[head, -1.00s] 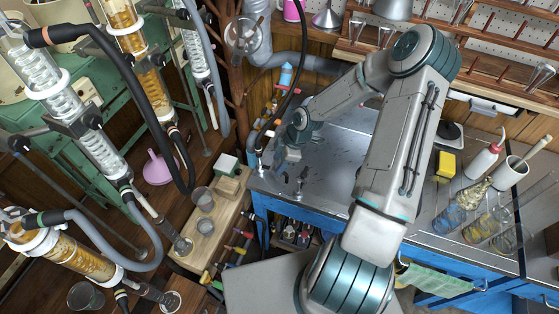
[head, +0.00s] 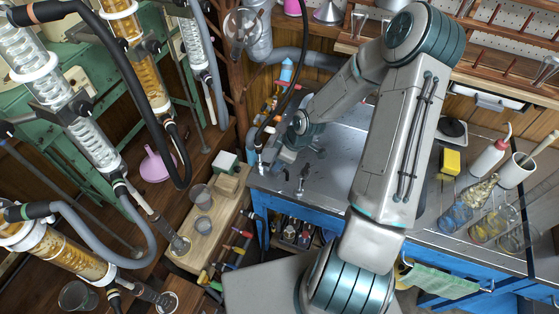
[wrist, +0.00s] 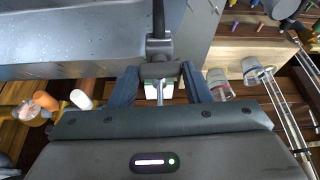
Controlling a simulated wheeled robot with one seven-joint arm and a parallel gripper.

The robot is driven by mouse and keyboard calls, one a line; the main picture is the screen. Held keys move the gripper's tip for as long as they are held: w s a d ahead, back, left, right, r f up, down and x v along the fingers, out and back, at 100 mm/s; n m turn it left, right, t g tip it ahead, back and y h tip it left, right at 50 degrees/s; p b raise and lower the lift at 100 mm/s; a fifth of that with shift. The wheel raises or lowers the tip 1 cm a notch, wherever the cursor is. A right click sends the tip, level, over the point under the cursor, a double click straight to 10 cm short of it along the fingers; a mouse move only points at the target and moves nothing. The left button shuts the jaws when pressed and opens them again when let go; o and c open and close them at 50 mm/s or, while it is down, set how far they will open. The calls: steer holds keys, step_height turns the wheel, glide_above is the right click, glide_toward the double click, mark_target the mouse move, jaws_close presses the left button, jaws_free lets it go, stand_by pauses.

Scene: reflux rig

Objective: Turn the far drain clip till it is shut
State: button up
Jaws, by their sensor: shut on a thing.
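In the wrist view my gripper (wrist: 159,76) has its two dark fingers on either side of a small grey clip-like block (wrist: 158,70), which I take to be the drain clip. The jaws are shut on it. A black hose (wrist: 158,22) runs up from the block and a thin metal stem (wrist: 159,92) shows below it. In the head view my gripper (head: 269,158) is at the bench's left edge, by the lower end of the black hose (head: 273,118). There the clip is mostly hidden, and I cannot tell how far it is turned.
Glass cups (head: 203,226) and a white-green box (head: 225,163) sit on a wooden shelf at left. Glass columns and looping hoses crowd the left. A yellow sponge (head: 450,162) lies at right.

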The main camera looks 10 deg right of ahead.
steer(key=shift+m+b, duration=0.35)
steer(key=shift+m, duration=0.25)
steer(key=shift+t, duration=0.3)
steer(key=o, duration=1)
steer(key=v, duration=0.4)
steer(key=p+v, duration=0.1)
steer(key=v, duration=0.4)
steer(key=p+v, duration=0.1)
steer(key=v, duration=0.4)
steer(key=shift+a+r, duration=0.1)
steer(key=shift+a, duration=0.2)
steer(key=shift+h, duration=0.3)
